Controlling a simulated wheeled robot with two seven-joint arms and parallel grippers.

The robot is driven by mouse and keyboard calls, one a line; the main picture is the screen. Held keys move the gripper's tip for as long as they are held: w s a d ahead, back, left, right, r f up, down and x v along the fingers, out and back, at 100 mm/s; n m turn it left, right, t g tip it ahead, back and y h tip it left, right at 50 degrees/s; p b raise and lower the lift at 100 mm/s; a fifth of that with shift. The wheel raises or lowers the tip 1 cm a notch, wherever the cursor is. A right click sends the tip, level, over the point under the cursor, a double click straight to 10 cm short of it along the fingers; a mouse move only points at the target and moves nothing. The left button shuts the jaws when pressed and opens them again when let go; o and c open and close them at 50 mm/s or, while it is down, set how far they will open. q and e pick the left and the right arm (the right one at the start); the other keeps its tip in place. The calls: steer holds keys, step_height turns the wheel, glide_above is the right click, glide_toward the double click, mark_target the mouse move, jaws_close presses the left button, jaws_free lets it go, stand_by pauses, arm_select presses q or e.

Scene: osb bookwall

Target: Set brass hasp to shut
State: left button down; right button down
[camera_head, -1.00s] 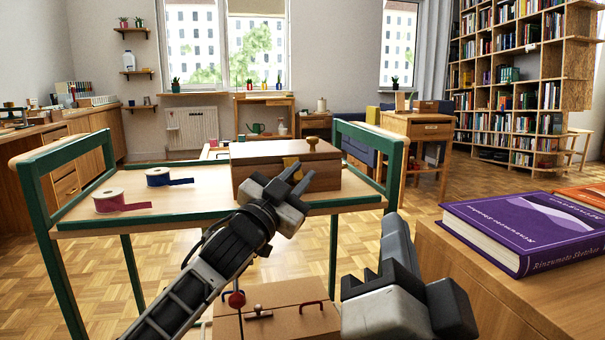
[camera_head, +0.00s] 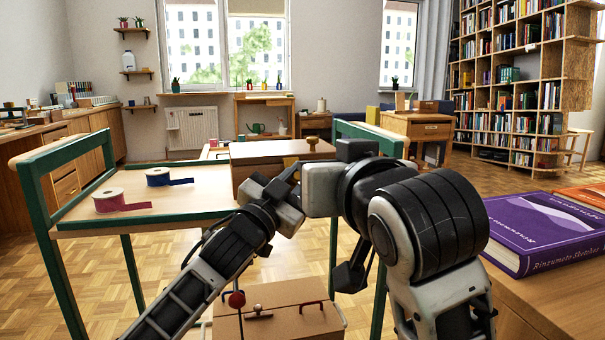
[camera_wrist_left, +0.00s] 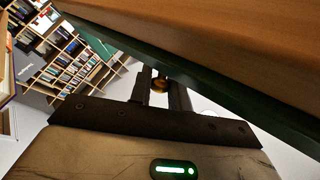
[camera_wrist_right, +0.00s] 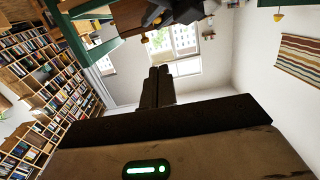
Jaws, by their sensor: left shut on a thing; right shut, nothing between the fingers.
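A brown wooden box (camera_head: 262,166) with its lid down stands at the right end of the green-framed trolley. A brass hasp (camera_head: 290,161) is on its front; the grippers hide much of it. My left gripper (camera_head: 293,170) reaches the hasp from the front. In the left wrist view its fingers (camera_wrist_left: 165,80) are closed around a small brass piece (camera_wrist_left: 160,84). My right gripper (camera_wrist_right: 158,72) is shut and empty in the right wrist view. In the head view its arm crosses the box's right part, close beside the left gripper.
A red tape roll (camera_head: 109,199) and a blue tape roll (camera_head: 158,177) lie on the trolley top (camera_head: 180,205). A purple book (camera_head: 545,232) lies on a wooden surface (camera_head: 530,305) at right.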

steer(key=f+x, duration=0.3)
steer(key=x, duration=1)
steer(key=shift+s+a+n+y, duration=0.25)
steer(key=shift+n+y, duration=0.05)
